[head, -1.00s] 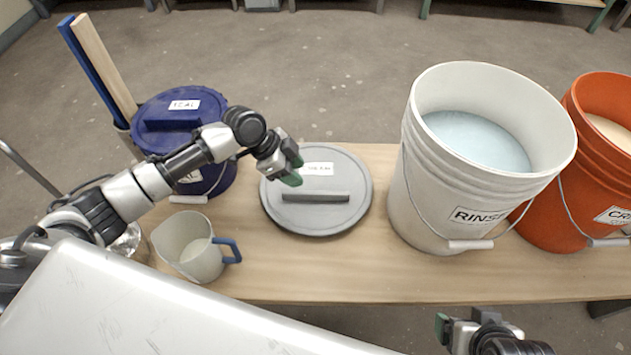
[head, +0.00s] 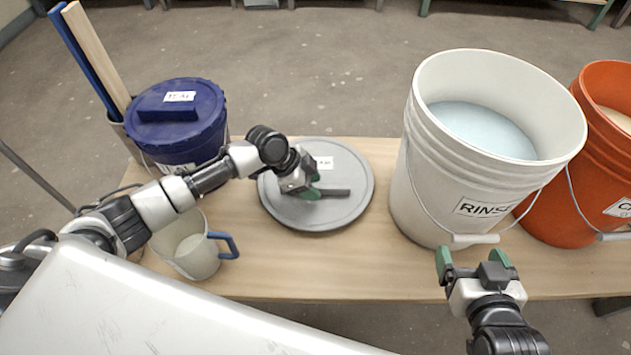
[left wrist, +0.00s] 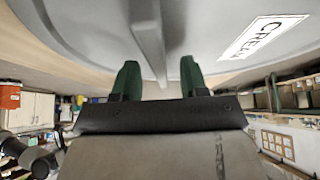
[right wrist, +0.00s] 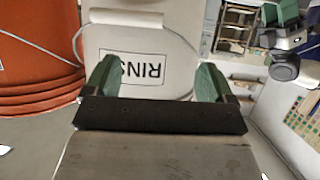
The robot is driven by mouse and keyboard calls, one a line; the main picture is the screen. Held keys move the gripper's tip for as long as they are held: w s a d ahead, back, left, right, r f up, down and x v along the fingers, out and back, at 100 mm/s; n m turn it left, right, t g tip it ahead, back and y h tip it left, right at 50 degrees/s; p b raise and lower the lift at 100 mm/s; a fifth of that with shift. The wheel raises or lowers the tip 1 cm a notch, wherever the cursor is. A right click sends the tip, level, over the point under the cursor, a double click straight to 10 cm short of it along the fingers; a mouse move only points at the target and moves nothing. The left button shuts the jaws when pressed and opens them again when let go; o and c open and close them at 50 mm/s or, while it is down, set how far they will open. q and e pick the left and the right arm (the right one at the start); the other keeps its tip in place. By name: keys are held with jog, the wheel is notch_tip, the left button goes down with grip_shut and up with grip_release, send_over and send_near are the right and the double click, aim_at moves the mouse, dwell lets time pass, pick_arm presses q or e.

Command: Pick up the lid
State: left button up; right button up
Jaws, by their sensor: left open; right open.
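The grey round lid (head: 335,212) lies flat on the wooden bench, with a bar handle (head: 338,193) across its top and a white label. In the left wrist view the lid (left wrist: 220,25) fills the top, its label reads CREAM or similar, and its handle (left wrist: 148,40) runs between the finger directions. My left gripper (head: 312,186) is over the left part of the lid, beside the handle's left end, open and holding nothing. My right gripper (head: 473,258) is open and empty in front of the white bucket; it also shows in the right wrist view (right wrist: 150,85).
A white RINSE bucket (head: 425,200) stands right of the lid, with an orange bucket (head: 555,210) beyond it. A lidded blue bucket (head: 180,130) and a jug with a blue handle (head: 190,250) stand left. Bare bench (head: 320,270) lies in front of the lid.

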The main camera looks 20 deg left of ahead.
pick_arm(q)
jog(key=shift+c, duration=0.2)
grip_shut()
jog(key=shift+r, duration=0.1)
